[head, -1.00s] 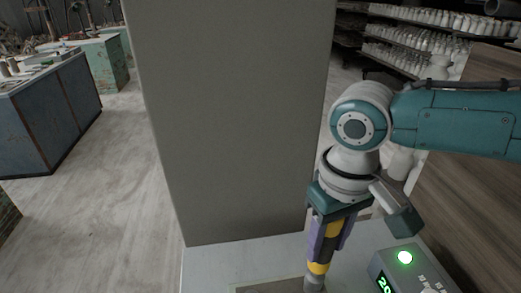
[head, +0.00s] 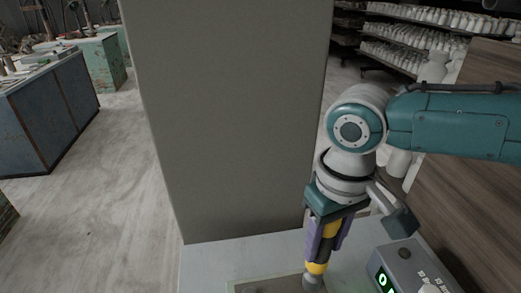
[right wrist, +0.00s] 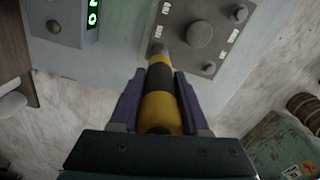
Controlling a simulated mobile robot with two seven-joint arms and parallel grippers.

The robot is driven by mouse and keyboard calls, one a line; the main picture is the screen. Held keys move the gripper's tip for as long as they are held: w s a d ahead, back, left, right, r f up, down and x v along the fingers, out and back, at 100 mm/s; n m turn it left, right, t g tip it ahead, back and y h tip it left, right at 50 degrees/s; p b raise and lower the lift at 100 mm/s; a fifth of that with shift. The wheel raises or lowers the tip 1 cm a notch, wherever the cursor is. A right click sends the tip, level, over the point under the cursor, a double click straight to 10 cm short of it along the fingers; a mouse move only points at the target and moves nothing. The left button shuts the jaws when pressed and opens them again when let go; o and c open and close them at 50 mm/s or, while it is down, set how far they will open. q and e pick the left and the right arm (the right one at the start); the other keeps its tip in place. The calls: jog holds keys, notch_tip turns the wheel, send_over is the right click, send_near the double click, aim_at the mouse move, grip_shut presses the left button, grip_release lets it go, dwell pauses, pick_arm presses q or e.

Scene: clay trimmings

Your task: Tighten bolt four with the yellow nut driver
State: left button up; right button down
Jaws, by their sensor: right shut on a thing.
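The yellow nut driver (head: 317,268), banded yellow and black with a grey metal tip, is held nose down in my right gripper (head: 325,243). The purple fingers are shut on its handle, also in the right wrist view (right wrist: 158,78). Its tip is at a corner of a grey plate (right wrist: 228,42) on the bench top, over or right beside a bolt position; the driver hides the exact contact. Other bolts show at a corner (right wrist: 239,13) and near the edge (right wrist: 209,67), around a large round disc (right wrist: 199,34). The small labels are too blurred to read. My left gripper is not in view.
A grey control box (head: 400,265) with a green display stands right of the driver; its lamp (head: 404,254) is dark. A tall grey panel (head: 230,120) rises behind the bench top (head: 205,262). A wooden surface (head: 455,170) lies right.

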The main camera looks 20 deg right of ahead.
dwell(0.6)
jog(key=shift+f+p, duration=0.1)
jog(key=shift+p, duration=0.35)
dwell(1.0)
jog(key=shift+f+p, duration=0.15)
jog(key=shift+p, duration=0.3)
dwell(0.5)
jog(key=shift+f, duration=0.15)
dwell(0.6)
jog(key=shift+d+f, duration=0.1)
dwell(0.9)
jog(key=shift+s, duration=0.1)
dwell(1.0)
